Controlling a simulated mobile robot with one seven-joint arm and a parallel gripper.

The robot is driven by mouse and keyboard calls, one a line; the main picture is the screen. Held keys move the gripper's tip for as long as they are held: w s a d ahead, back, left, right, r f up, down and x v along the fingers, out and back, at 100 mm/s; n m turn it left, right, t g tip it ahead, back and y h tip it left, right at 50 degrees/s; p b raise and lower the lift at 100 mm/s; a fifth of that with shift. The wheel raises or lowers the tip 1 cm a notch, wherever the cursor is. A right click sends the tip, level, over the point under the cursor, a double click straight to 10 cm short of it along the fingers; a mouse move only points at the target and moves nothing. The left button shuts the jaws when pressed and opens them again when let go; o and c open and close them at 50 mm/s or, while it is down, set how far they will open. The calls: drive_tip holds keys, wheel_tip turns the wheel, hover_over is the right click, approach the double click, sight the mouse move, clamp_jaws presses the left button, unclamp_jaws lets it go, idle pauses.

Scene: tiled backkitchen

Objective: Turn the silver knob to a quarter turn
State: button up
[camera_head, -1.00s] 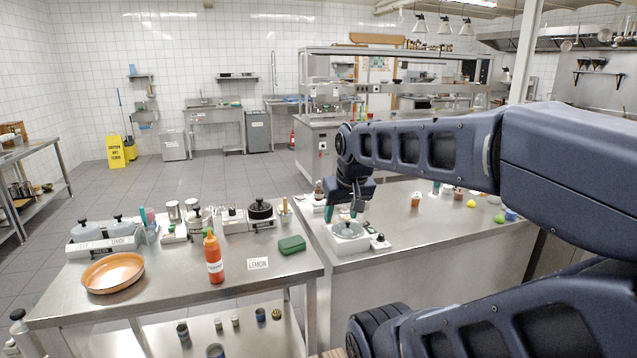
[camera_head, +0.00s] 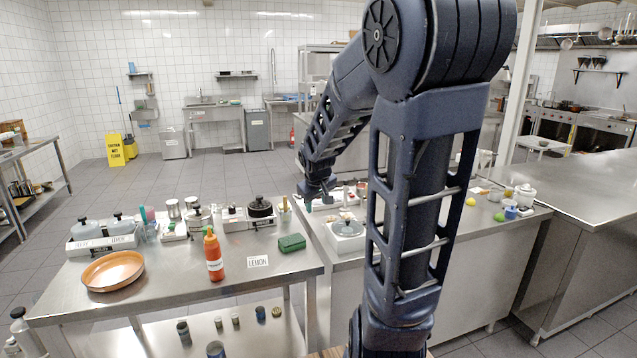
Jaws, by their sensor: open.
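My gripper (camera_head: 318,202) is open and empty, pointing down above the far left part of the right-hand steel counter. It is behind and left of a white appliance (camera_head: 347,228) with a round grey lid on top. The arm's thick upright link hides the appliance's right side and the counter beside it. I cannot make out a silver knob for certain; anything of that kind is too small or hidden behind my arm.
Fruit and small containers stand on the counter right of my arm.

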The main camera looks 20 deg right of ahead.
drive_tip(key=w+f+n+t+y, duration=0.1)
drive_tip(key=w+f+t+y, duration=0.15)
drive_tip(key=w+f, duration=0.6)
drive_tip(key=w+f+n+t+y, duration=0.1)
drive_tip(key=w+f+n+y, duration=0.2)
drive_tip(key=w, duration=1)
drive_tip(key=w+d+r+m+t, duration=0.3)
drive_tip(key=w+d+r+t, duration=0.15)
drive_tip(key=d, duration=0.25)
drive_tip(key=w+d+r+m+t, duration=0.2)
drive_tip(key=w+d+r+t, duration=0.15)
drive_tip(key=d+r, duration=0.3)
wheel_tip(320, 180, down, 8)
drive_tip(key=shift+t+h, duration=0.25)
drive_tip(key=shift+t, duration=0.1)
drive_tip(key=w, duration=0.7)
drive_tip(key=shift+w+a, duration=0.15)
drive_tip(key=shift+a, duration=0.2)
clamp_jaws()
